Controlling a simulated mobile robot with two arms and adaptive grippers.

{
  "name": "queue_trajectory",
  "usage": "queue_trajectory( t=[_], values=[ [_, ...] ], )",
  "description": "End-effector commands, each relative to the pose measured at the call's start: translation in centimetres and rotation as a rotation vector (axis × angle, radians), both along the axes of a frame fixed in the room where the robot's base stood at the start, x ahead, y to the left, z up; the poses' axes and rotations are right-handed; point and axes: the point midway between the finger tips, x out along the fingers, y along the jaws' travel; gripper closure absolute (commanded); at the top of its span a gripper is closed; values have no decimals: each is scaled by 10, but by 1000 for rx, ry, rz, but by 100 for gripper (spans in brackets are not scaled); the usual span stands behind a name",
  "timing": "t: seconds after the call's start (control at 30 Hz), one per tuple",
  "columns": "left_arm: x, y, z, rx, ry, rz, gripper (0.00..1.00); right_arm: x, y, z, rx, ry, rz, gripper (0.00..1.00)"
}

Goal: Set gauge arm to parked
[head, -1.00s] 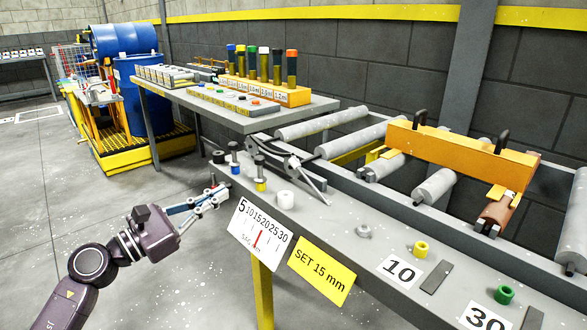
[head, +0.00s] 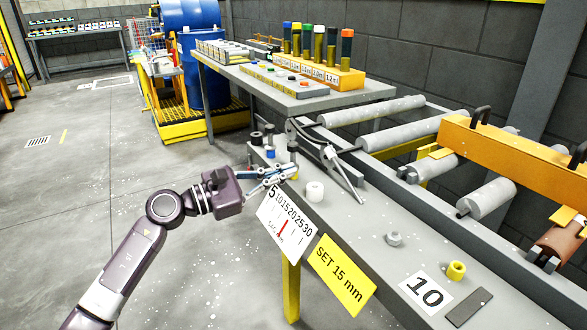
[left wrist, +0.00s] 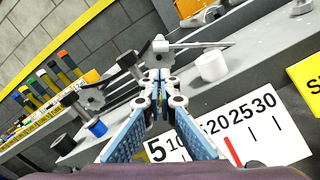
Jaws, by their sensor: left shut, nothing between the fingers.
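The gauge arm (head: 343,175) is a thin grey metal lever with a round wheel at its pivot. It slants over the grey bench beside the rollers, and also shows in the left wrist view (left wrist: 195,45). My left gripper (head: 291,170) is shut and empty at the bench edge, close to a dark-topped post (head: 292,148). In the left wrist view its fingertips (left wrist: 160,82) meet below the wheel. My right gripper is out of view.
A white spacer (head: 315,191), a grey nut (head: 394,238) and a yellow ring (head: 456,271) stand on the bench. A black spacer (head: 256,139) and a blue one (head: 271,153) stand at its far end. Rollers (head: 372,111) lie behind.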

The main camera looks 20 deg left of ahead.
Motion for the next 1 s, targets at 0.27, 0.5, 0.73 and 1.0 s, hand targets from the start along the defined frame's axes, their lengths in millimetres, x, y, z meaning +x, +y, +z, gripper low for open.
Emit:
queue_trajectory(
  t=[0.27,0.5,0.73,1.0],
  values=[
    [40,-33,5,-3,-2,-2,100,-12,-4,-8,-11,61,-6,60],
    [61,-50,4,-1,0,-1,100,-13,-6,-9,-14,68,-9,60],
    [64,-53,4,0,0,-1,100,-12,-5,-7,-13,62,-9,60],
    [64,-53,5,4,-3,-1,100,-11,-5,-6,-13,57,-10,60]
  ],
)
